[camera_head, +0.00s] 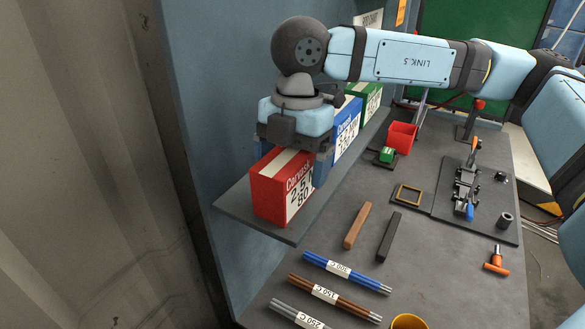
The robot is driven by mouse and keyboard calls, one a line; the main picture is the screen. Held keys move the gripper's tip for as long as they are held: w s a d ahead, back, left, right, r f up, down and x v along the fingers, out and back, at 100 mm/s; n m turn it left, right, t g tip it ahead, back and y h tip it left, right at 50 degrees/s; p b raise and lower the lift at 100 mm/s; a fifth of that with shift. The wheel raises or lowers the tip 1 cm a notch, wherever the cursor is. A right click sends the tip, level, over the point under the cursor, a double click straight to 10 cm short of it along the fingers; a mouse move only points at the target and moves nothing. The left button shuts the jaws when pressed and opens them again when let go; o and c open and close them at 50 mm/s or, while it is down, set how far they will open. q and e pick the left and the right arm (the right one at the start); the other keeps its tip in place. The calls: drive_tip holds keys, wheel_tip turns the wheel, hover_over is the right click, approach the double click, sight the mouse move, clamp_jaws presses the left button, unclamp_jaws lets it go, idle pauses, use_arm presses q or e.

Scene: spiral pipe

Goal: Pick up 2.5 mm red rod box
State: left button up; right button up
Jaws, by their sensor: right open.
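The red rod box (270,198), with a white label reading 2.5, stands upright at the near end of a grey shelf (241,215). My right gripper (292,168) points down over the box. Its fingers are open and straddle the box, one on the left behind it and one on the right in front of its label side. The gripper hides part of the box's top. I cannot tell whether the fingers touch it. My left gripper is not in view.
A blue box (347,130) and a green box (370,102) stand behind on the same shelf. Below, the grey table (420,285) holds rod bundles (335,291), a brown bar (357,226), a dark bar (389,237), a red bin (401,137) and a clamp fixture (467,187). A wall flanks the shelf's left.

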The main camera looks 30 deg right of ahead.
drive_tip(key=shift+c, duration=0.4)
drive_tip(key=c, duration=1.5)
drive_tip(key=shift+r, duration=0.1)
drive_tip(key=shift+c, duration=0.2)
drive_tip(key=shift+r, duration=0.1)
